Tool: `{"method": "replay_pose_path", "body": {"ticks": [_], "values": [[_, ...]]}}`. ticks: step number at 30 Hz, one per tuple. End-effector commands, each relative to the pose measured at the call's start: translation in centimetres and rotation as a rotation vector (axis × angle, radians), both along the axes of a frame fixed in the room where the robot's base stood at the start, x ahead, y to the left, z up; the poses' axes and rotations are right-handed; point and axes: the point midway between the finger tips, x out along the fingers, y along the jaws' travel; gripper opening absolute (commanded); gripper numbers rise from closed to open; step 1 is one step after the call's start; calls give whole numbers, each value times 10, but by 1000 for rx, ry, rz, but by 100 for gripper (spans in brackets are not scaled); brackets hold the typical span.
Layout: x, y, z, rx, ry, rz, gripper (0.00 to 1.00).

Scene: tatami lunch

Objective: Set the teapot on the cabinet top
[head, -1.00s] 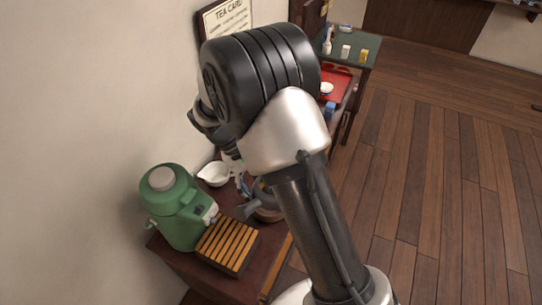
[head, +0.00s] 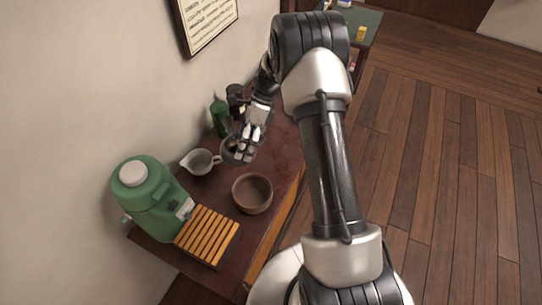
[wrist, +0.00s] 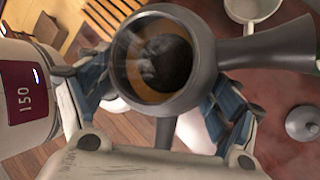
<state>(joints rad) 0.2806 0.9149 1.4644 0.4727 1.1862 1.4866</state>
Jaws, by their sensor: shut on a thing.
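The grey teapot (wrist: 203,57) is between my gripper's fingers (wrist: 163,95) in the wrist view; they are shut on its sides. Its mouth is open, with a dark inside, and its thick handle points right. In the head view the teapot (head: 232,154) is partly hidden by my gripper (head: 246,142). It is over the dark red-brown cabinet top (head: 222,185), just right of a grey pitcher. I cannot tell whether its base touches the wood. A grey round lid with a knob (wrist: 303,121) lies at the right in the wrist view.
A green flask (head: 150,205) and a slatted wooden tray (head: 207,237) stand at the near end. A brown bowl (head: 252,193) and the grey pitcher (head: 200,162) are close to the teapot. A green tin (head: 220,119) and dark canister (head: 236,98) stand behind, near the wall.

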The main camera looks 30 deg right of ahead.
Motion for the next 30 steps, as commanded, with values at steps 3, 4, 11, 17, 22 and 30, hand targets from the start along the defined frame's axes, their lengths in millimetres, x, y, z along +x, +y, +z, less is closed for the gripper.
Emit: {"method": "replay_pose_path", "body": {"ticks": [3, 4, 11, 17, 22, 30], "values": [[18, -24, 1, 0, -1, -307, 45], [23, -31, 2, 0, -1, -389, 45], [52, -86, 4, -1, 0, -937, 45], [64, -124, 5, -1, 0, -1237, 45], [67, -137, -1, 0, 2, -1336, 45], [67, -137, -66, -2, 6, -1341, 45]]}}
